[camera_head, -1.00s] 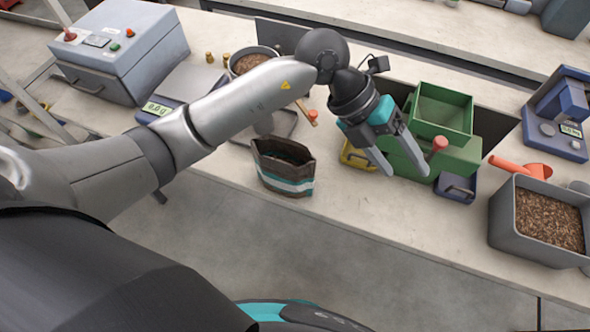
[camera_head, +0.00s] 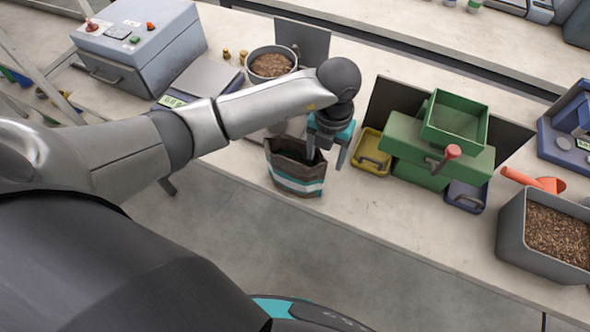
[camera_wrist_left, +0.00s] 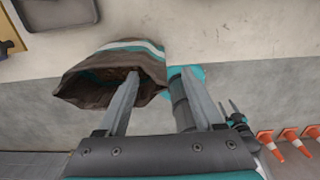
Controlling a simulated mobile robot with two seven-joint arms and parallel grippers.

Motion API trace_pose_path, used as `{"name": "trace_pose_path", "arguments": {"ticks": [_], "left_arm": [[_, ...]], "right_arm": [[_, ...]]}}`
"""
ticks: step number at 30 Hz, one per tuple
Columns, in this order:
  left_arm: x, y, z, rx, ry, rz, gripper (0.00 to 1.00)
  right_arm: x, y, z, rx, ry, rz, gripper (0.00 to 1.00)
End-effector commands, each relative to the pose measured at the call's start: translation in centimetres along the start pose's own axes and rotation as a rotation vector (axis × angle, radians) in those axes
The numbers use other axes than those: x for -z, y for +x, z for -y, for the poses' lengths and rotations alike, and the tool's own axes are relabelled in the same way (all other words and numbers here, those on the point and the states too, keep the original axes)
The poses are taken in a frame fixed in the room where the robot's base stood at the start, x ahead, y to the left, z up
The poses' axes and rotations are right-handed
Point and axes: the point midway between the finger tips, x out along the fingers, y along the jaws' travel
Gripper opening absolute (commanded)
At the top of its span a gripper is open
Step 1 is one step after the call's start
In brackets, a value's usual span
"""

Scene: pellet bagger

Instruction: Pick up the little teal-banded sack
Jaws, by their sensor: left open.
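The little brown sack with a teal and white band (camera_head: 296,183) stands open-topped near the front edge of the bench. My left gripper (camera_head: 326,162) is open at the sack's right side, pointing down. In the left wrist view the sack (camera_wrist_left: 88,77) lies left of centre with its dark mouth toward me. There, one finger of the left gripper (camera_wrist_left: 160,74) overlaps the sack's mouth and right side, and the other is clear to its right. I cannot tell whether a finger touches the sack.
A yellow tray (camera_head: 371,160) and a green machine (camera_head: 398,132) with a red-knobbed handle stand close right of the gripper. A pot of pellets (camera_head: 270,65) and a scale (camera_head: 200,78) are behind. A grey pellet bin (camera_head: 520,240) is at the far right.

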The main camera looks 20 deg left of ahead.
Motion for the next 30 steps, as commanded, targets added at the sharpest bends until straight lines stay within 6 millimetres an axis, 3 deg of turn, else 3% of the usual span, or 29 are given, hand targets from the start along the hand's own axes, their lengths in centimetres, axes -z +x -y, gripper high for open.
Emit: {"name": "trace_pose_path", "arguments": {"ticks": [7,15,25,30], "left_arm": [[0.4,1.8,-0.1,-0.001,0.0,-0.004,0.68],[0.8,5.5,-0.4,0.001,0.0,-0.001,0.68],[0.8,6.1,-0.4,0.001,0.001,0.001,0.68],[0.8,6.0,-0.4,0.001,0.001,0.0,0.49]], "right_arm": [[0.0,-0.3,0.0,0.0,0.0,0.0,0.5],[0.1,-0.6,0.1,0.001,0.0,0.0,0.5],[0.1,-0.6,0.1,0.002,0.0,-0.001,0.5],[0.1,-0.6,0.1,0.002,0.0,-0.001,0.5]]}}
